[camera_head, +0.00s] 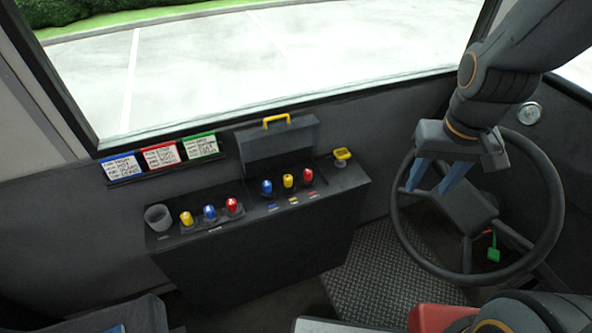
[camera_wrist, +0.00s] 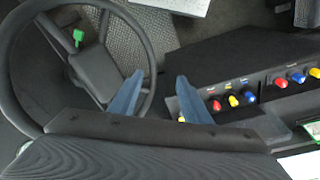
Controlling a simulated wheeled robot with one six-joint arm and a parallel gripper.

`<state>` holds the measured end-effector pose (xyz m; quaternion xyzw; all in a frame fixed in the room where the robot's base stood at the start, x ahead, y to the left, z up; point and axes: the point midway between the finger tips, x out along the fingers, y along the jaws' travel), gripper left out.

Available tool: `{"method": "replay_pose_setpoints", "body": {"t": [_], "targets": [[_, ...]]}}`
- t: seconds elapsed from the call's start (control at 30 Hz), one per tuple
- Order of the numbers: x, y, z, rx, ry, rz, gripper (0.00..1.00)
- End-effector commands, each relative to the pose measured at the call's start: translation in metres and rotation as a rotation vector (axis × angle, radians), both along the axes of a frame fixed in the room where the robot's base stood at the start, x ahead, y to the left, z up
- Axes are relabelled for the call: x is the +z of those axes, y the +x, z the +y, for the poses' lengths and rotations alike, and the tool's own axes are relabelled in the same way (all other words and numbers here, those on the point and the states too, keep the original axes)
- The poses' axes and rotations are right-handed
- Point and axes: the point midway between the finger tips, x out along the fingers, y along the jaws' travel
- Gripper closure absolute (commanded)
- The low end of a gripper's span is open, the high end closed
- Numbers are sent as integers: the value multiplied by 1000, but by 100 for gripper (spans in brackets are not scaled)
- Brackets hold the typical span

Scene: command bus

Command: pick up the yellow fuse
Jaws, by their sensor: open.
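Two yellow fuses stand upright on the dark console. One yellow fuse (camera_head: 288,181) is between a blue fuse (camera_head: 267,187) and a red fuse (camera_head: 308,175) in front of the open lid; it also shows in the wrist view (camera_wrist: 233,101). The other yellow fuse (camera_head: 187,218) is at the left end of the left row, beside a blue and a red one; it shows at the right edge of the wrist view (camera_wrist: 314,72). My gripper (camera_head: 428,188) is open and empty by the steering wheel, right of the console and apart from all fuses. Its blue fingers show in the wrist view (camera_wrist: 160,76).
The steering wheel (camera_head: 399,232) is close to my gripper. A lid with a yellow handle (camera_head: 277,121) stands up behind the right row. A grey cup (camera_head: 158,217) is at the console's left end, a yellow-topped part (camera_head: 342,154) at its right. Label cards (camera_head: 161,155) hang behind.

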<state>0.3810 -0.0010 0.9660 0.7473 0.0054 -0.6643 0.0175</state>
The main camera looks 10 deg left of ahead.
Motion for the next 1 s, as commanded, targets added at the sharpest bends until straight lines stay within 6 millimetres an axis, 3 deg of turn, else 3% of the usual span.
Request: {"method": "replay_pose_setpoints", "body": {"t": [0.13, 0.23, 0.3, 0.43, 0.5, 0.6, 0.7, 0.8, 1.0], "targets": [[-17, 49, 5, 150, -67, -81, 57], [-34, 101, 27, 326, -100, -179, 57], [-49, 136, 56, 470, -94, -251, 57], [-82, 174, 128, 741, -19, -351, 57], [-101, 179, 169, 879, 45, -382, 57], [-126, 172, 219, 1048, 147, -396, 57], [-144, 157, 253, 1170, 234, -388, 57], [-156, 145, 272, 1245, 292, -375, 57], [-171, 137, 287, 1288, 328, -363, 57]]}}
